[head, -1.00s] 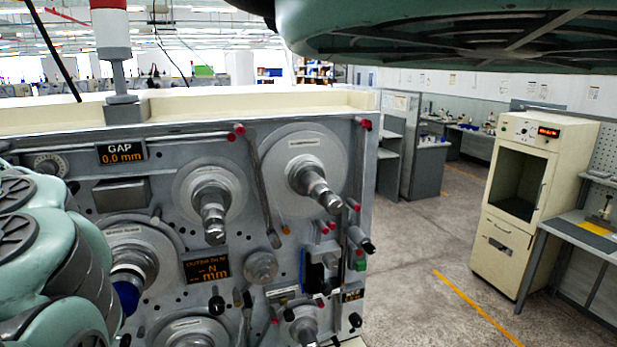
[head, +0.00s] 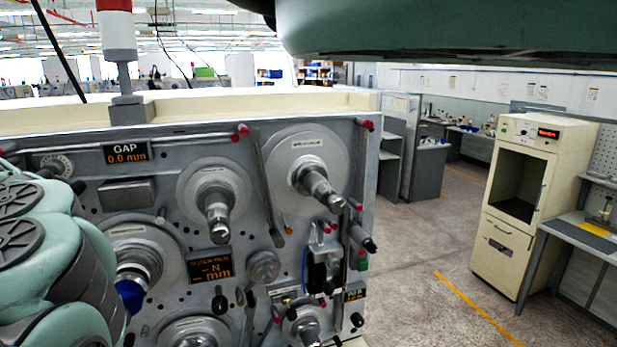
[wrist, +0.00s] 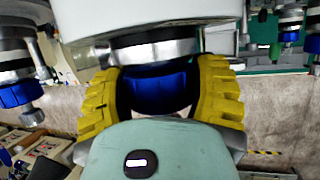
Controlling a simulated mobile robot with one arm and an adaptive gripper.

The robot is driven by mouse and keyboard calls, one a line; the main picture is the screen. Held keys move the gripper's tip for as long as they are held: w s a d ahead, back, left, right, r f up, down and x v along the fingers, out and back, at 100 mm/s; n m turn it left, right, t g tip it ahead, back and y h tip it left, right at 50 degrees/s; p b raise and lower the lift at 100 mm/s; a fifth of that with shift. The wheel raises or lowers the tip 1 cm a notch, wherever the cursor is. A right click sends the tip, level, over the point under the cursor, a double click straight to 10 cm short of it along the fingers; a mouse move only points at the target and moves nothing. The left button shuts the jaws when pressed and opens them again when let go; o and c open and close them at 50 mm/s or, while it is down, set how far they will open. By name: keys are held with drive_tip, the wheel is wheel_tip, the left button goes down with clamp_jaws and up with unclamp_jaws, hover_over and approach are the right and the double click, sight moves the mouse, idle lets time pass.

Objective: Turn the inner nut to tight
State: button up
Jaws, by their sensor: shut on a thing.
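In the wrist view, a ribbed blue nut (wrist: 158,88) sits below a dark ring and a shiny metal collar on a spindle. My gripper (wrist: 160,84) has its yellow ridged pads on both sides of the nut, shut on it. In the head view, a blue nut (head: 130,296) shows on the lower left spindle (head: 137,265), partly hidden behind my green arm. My gripper's fingers are hidden there. I cannot tell from the frames how tight the nut is.
The grey machine panel (head: 140,223) carries several other spindles, levers and knobs close by. The gap display (head: 126,152) reads 0.0 mm. Other blue nuts (wrist: 17,94) hang at the wrist view's edges. A cream cabinet (head: 522,200) stands right, across open floor.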

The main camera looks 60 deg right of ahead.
drive_tip(key=shift+c, duration=1.2)
drive_tip(key=shift+f, duration=0.1)
drive_tip(key=shift+f+b, duration=0.1)
drive_tip(key=shift+b, duration=0.5)
